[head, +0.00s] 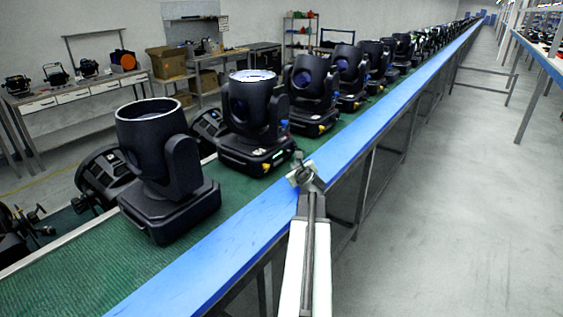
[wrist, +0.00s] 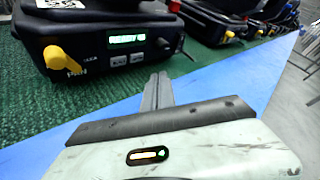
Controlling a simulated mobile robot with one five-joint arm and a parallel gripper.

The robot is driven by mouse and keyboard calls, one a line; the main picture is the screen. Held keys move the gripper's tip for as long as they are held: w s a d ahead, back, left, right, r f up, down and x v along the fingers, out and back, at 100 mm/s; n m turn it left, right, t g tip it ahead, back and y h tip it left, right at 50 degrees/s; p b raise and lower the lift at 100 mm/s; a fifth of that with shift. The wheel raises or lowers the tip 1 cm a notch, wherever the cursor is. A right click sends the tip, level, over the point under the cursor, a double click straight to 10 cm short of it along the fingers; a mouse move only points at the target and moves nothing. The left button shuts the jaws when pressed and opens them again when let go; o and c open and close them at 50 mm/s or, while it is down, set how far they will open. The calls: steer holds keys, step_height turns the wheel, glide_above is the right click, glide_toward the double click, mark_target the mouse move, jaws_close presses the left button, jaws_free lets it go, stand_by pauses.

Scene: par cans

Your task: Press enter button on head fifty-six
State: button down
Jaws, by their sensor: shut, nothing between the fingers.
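A black moving head (head: 252,115) stands upright on the green belt, just left of my gripper in the head view. In the wrist view a black base (wrist: 100,75) fills the upper left, with a yellow plug (wrist: 62,62) at its left. Its small display (wrist: 127,40) glows green, but the text is too blurred to read. Two small buttons (wrist: 128,60) sit below the display; their labels are not legible. My gripper (wrist: 158,78) is shut and empty, its tips in front of and apart from this panel. In the head view my gripper (head: 300,165) is over the blue edge.
A larger black moving head (head: 165,165) stands nearer on the belt. More heads (head: 311,92) run in a row to the far end. A blue rail (head: 240,240) borders the green belt (head: 75,265).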

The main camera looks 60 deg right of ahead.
steer(key=shift+s, duration=1.1)
